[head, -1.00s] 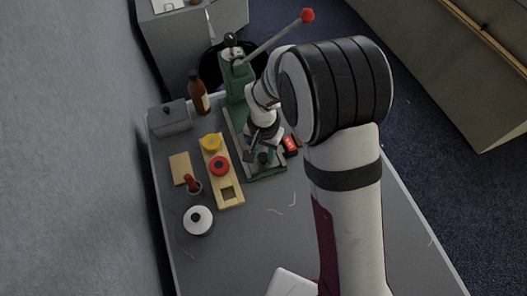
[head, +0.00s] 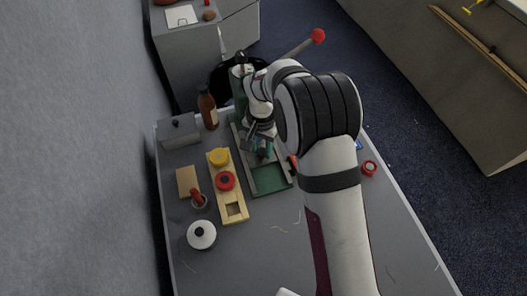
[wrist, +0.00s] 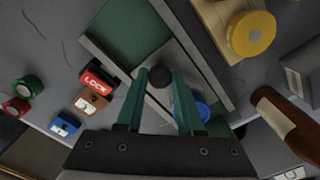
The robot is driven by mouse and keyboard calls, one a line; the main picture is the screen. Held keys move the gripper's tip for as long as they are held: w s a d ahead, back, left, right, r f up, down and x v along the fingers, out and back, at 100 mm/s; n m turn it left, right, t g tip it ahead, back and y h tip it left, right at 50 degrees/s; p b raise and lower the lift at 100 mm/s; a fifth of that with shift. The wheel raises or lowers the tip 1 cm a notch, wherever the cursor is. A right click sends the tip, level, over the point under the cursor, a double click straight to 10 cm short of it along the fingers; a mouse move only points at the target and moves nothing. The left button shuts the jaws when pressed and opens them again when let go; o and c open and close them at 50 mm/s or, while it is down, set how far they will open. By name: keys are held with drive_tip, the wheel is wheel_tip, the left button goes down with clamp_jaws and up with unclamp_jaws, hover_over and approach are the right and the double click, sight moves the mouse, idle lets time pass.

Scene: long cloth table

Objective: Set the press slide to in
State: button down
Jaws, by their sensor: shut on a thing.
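The green press stands at the back of the table, its lever ending in a red ball (head: 317,36). Its railed base (head: 268,178) shows bare green floor at the front end. The grey press slide (wrist: 158,92) lies between the rails, toward the press column, with a black knob (wrist: 159,77) on it. My gripper (wrist: 159,75) is shut on this knob, with a green finger on each side. A blue disc (wrist: 190,111) is partly hidden behind the right finger. In the head view my gripper (head: 260,147) is over the rails, and my arm hides part of the press.
A wooden board (head: 233,209) with yellow (head: 219,156) and red (head: 225,180) discs lies left of the rails. A brown bottle (head: 208,108) and grey box (head: 178,131) stand behind it. A red LOCK block (wrist: 97,79) lies beside the rails. The front table is mostly clear.

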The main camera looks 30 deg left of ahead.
drive_tip(key=c, duration=0.5)
unclamp_jaws()
wheel_tip(320, 180, up, 16)
drive_tip(key=shift+f, duration=0.1)
drive_tip(key=d+m, duration=0.1)
drive_tip(key=m, duration=0.1)
drive_tip(key=d+m+y, duration=0.1)
drive_tip(key=m, duration=0.2)
drive_tip(key=d+m+y, duration=0.1)
drive_tip(key=m, duration=0.2)
drive_tip(key=shift+s+d+f+g, duration=0.15)
drive_tip(key=shift+d+f+g, duration=0.1)
drive_tip(key=shift+f+g, duration=0.15)
drive_tip(key=shift+c, duration=0.2)
drive_tip(key=a+f+m, duration=0.1)
drive_tip(key=f+m, duration=0.2)
drive_tip(key=f, duration=0.2)
drive_tip(key=a+f+m+y, duration=0.1)
drive_tip(key=f+m, duration=0.2)
drive_tip(key=f, duration=0.2)
drive_tip(key=a+f+m+y, duration=0.1)
drive_tip(key=f+m, duration=0.3)
drive_tip(key=f, duration=0.1)
drive_tip(key=shift+t, duration=0.4)
